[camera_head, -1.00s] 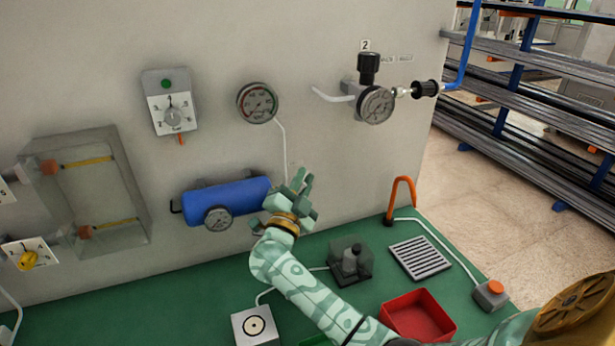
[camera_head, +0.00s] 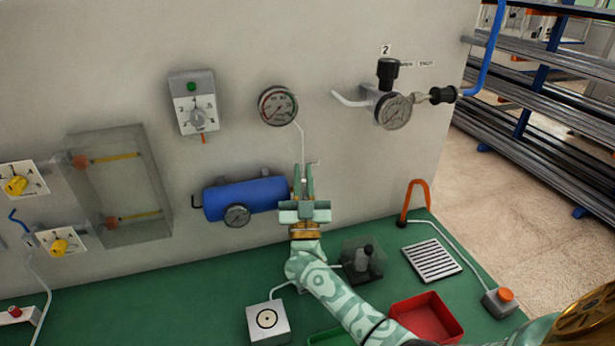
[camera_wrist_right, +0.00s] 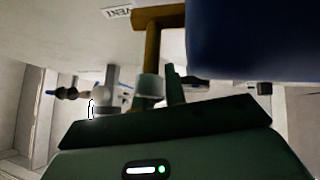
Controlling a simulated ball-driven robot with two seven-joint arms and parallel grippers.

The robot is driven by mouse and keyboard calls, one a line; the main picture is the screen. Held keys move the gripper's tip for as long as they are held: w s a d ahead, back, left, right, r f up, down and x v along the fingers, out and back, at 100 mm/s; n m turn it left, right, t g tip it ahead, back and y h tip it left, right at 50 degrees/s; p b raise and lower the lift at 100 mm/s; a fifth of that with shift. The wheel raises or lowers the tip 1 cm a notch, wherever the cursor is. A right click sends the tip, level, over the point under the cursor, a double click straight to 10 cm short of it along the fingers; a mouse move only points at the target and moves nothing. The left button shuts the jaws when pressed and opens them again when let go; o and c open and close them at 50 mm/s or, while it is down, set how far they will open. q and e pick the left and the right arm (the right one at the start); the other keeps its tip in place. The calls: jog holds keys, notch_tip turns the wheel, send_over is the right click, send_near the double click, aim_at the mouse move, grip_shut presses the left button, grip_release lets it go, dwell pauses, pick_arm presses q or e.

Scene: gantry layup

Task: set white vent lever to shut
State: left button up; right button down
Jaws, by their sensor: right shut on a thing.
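The white vent lever (camera_wrist_right: 151,88) shows small and pale in the right wrist view, at the lower end of a brass-coloured valve piece (camera_wrist_right: 153,50) beside the VENT label (camera_wrist_right: 117,13). In the head view my right gripper (camera_head: 304,182) points up at the wall, just right of the blue tank (camera_head: 245,197). Its fingers are shut on the lever, which they mostly hide in the head view. In the right wrist view the fingertips (camera_wrist_right: 160,86) are close around it. The lever's exact angle is hard to tell. My left gripper is not in view.
A round gauge (camera_head: 278,105) is above the gripper, with a thin pipe running down from it. A regulator (camera_head: 393,108) is on the wall to the right. A dark block (camera_head: 362,262), a red bin (camera_head: 428,318) and a grille (camera_head: 432,260) are on the green bench.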

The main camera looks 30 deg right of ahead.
aim_at(302, 192)
jog(key=shift+a+f+n+t+y, duration=0.15)
jog(key=shift+a+n+t+y, duration=0.15)
jog(key=shift+n+y, duration=0.5)
jog(key=shift+n, duration=0.4)
jog(key=c, duration=1.4)
grip_release()
jog(key=shift+c, duration=0.2)
jog(key=v, duration=0.5)
jog(key=shift+f+b, duration=0.2)
jog(key=shift+b, duration=0.2)
jog(key=s+a+p, duration=0.1)
jog(key=s+a, duration=0.3)
jog(key=s, duration=0.7)
jog(key=shift+a+r+p, duration=0.25)
jog(key=shift+a+p, duration=0.05)
jog(key=shift+a, duration=0.1)
jog(key=shift+f, duration=0.1)
